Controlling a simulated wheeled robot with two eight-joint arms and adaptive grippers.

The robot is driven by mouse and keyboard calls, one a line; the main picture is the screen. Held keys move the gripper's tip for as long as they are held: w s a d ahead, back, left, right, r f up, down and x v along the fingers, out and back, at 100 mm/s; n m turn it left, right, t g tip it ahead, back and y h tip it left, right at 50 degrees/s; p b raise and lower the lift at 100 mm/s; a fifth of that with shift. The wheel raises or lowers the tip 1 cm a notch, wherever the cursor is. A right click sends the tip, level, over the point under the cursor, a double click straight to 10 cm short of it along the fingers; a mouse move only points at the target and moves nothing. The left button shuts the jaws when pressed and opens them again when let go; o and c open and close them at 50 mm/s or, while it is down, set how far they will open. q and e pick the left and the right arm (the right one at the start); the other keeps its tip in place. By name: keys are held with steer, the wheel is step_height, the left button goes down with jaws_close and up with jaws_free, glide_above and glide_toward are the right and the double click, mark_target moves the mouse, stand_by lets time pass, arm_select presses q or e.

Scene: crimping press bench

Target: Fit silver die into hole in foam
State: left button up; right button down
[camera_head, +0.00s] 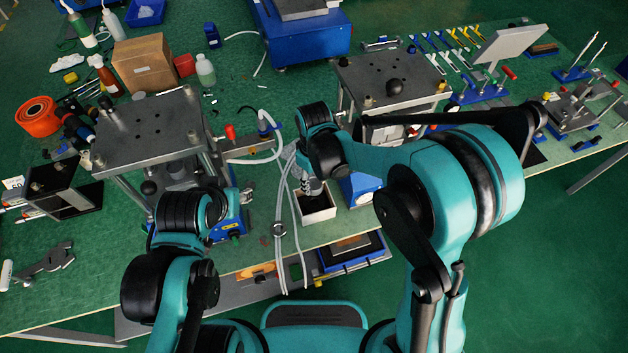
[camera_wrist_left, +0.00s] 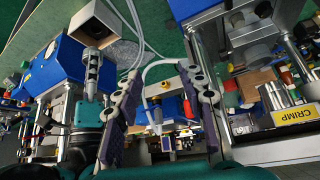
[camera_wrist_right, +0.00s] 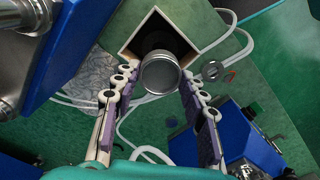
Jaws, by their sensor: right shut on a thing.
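The silver die (camera_wrist_right: 161,74) is a short metal cylinder between the fingertips of my right gripper (camera_wrist_right: 158,78), which is shut on it. In the right wrist view it overlaps the near edge of an open pale box (camera_wrist_right: 208,32) with a dark interior, where the foam (camera_wrist_right: 160,32) shows. The die hides part of the foam, and I cannot tell whether it touches. In the head view the box (camera_head: 318,214) stands near the bench's front edge, with my right gripper (camera_head: 311,186) over it. My left gripper (camera_wrist_left: 165,85) is open and empty, its fingers spread.
White hoses (camera_head: 279,200) run beside the box. A metal press (camera_head: 150,130) stands to the left and another press (camera_head: 390,75) behind to the right. A yellow CRIMP label (camera_wrist_left: 297,115) shows in the left wrist view.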

mark_target(314, 185)
steer(key=shift+f, duration=0.2)
steer(key=shift+f+b, duration=2.5)
steer(key=shift+f, duration=0.25)
steer(key=shift+f+b, duration=1.3)
steer(key=c, duration=0.8)
jaws_free()
step_height(314, 185, up, 12)
steer(key=shift+r, duration=0.1)
